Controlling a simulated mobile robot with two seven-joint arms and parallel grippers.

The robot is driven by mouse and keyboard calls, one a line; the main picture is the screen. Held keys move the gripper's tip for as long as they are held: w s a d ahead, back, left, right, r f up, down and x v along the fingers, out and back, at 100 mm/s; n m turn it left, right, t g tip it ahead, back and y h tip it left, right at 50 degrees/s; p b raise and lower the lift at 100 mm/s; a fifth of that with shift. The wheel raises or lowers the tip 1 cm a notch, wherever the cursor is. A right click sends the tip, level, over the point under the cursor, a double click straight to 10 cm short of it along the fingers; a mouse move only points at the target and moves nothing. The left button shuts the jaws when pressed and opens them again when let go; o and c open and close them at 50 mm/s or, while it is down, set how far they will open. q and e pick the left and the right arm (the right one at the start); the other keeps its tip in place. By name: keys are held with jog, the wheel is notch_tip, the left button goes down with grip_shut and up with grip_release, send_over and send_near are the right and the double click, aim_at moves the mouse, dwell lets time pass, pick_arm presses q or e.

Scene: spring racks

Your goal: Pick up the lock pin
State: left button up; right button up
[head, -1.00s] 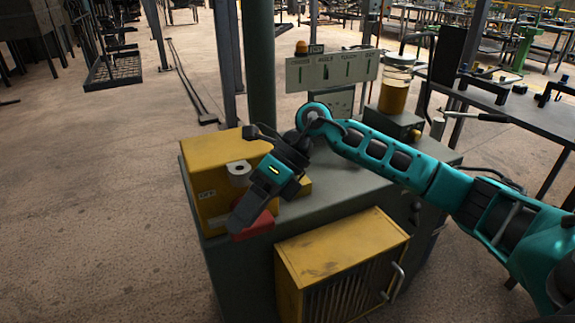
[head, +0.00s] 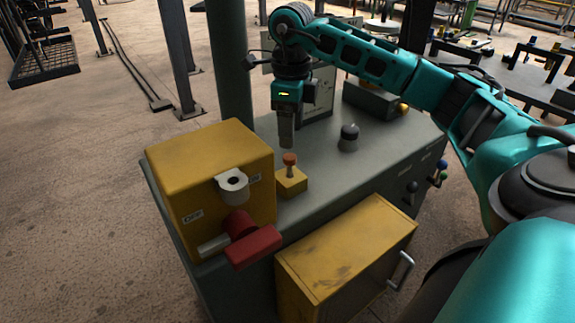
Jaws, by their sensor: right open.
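A pin with an orange-brown head (head: 290,159), which looks like the lock pin, stands upright in a small yellow block (head: 291,184) on the grey cabinet top. My right gripper (head: 286,145) points straight down just above and slightly left of the pin head in the picture. It is open and empty, with its fingers seen nearly edge-on. Whether the fingertips touch the pin head cannot be told. My left gripper is not in view.
A yellow switch box (head: 208,165) with a white ring (head: 233,184) and a red handle (head: 253,247) stands left of the pin. A dark knob (head: 349,136) is to the right.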

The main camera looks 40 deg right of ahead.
aim_at(290, 157)
notch_tip(290, 157, down, 8)
jog(key=shift+a+f+b, duration=0.1)
jog(key=shift+a+b, duration=0.05)
jog(key=shift+b, duration=0.25)
grip_shut()
dwell(0.5)
